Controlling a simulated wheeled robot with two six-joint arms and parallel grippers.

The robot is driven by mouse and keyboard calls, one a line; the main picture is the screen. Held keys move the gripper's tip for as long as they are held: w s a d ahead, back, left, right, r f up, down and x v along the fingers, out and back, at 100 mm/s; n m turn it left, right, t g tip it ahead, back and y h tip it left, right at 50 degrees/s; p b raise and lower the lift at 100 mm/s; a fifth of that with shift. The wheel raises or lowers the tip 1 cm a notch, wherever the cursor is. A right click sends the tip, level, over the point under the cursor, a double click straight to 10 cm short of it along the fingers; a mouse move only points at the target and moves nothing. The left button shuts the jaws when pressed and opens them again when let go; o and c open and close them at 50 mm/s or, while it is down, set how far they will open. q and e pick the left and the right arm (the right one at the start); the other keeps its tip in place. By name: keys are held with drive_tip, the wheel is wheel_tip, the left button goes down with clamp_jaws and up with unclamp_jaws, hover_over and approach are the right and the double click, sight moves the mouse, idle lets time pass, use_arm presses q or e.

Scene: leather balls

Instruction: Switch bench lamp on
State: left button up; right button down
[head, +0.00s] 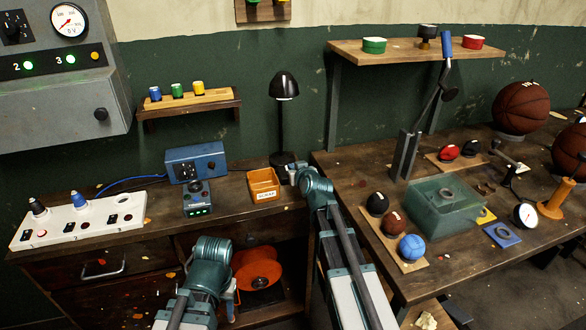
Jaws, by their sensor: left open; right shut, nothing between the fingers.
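The black bench lamp (281,122) stands at the back of the left bench, upright against the green wall. Its domed shade (284,85) faces down and no light shows from it. My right gripper (293,171) is shut and empty, at the front right of the lamp's base; I cannot tell whether it touches the base. It hides part of the base, and no switch can be made out. My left gripper (231,303) is open and low in front of the left bench, far from the lamp, and its fingers are small and partly hidden by my arm.
A blue box (196,162) and a dark device with green lights (197,200) are further left. The right bench (335,168) holds balls and a teal block (446,205). An orange disc (258,275) lies in the open shelf.

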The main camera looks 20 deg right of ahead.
drive_tip(key=shift+r+p, duration=0.8)
drive_tip(key=p+v, duration=0.3)
drive_tip(key=v, duration=0.8)
drive_tip(key=shift+f+p, duration=0.2)
drive_tip(key=shift+p, duration=0.1)
